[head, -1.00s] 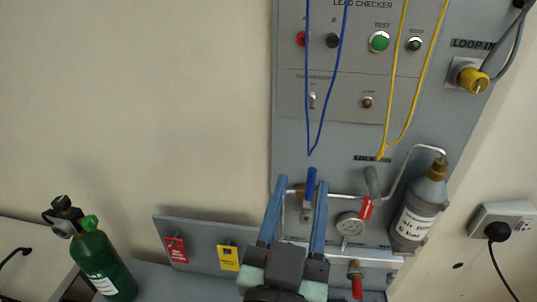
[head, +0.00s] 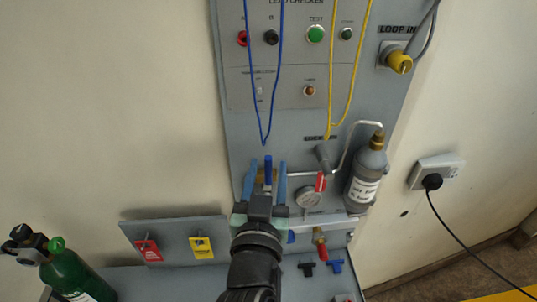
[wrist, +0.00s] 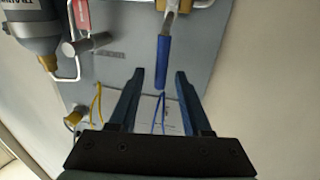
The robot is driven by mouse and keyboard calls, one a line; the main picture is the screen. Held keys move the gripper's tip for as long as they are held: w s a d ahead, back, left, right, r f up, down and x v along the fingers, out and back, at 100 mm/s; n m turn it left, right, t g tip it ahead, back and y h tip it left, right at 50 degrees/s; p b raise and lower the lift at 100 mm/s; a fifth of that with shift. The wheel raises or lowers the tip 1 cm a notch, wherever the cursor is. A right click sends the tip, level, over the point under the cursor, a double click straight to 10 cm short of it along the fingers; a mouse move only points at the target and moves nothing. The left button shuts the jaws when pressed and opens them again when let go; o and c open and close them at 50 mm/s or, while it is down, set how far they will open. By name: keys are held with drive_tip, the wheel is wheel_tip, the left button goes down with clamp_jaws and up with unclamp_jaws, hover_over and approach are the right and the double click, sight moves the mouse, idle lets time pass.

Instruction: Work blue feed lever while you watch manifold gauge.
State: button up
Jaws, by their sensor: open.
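The blue feed lever (head: 268,169) stands upright on the grey panel in the head view. In the wrist view the blue lever (wrist: 163,62) hangs from a brass valve body (wrist: 174,5), with its free end near the gap between my fingertips. My gripper (head: 266,178) is open, one finger on each side of the lever in the head view, and does not visibly touch it. It also shows in the wrist view (wrist: 160,76). The manifold gauge (head: 308,197) is a round white dial right of the lever; its needle is too small to read.
A grey bottle (head: 367,175) and a grey lever with a red tag (head: 321,182) stand right of the gauge. Blue and yellow leads (head: 346,95) hang above. A green cylinder (head: 75,274) is at lower left. Red and yellow tags (head: 200,247) hang on a low board.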

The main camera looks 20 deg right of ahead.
drive_tip(key=shift+x, duration=1.15)
clamp_jaws()
idle(0.6)
